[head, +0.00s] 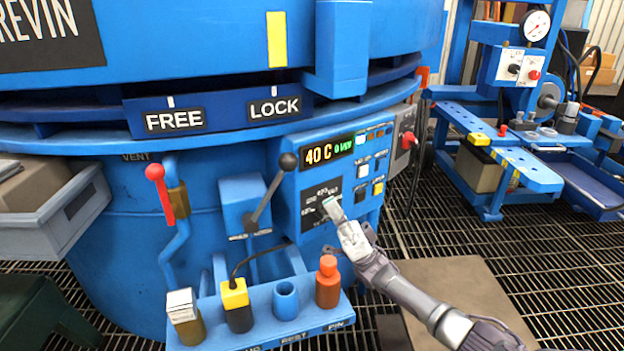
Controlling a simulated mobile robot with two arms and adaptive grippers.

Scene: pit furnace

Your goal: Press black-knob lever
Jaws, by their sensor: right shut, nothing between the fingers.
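The black-knob lever (270,193) sticks out of a blue box on the front of the blue furnace. Its grey rod slants up to the right and ends in a round black knob (288,161). My right gripper (331,204) is shut and empty. In the picture it lies to the right of and below the knob, in front of the control panel's dark lower part, and it appears apart from the lever. I cannot tell whether it touches the panel. My left gripper is out of view.
The control panel (376,141) has a lit display and buttons. A red-handled lever (160,190) stands at the left. A blue rack (262,329) with several plugs and a bottle juts out below the lever. A blue press bench (510,160) stands at the right on grating.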

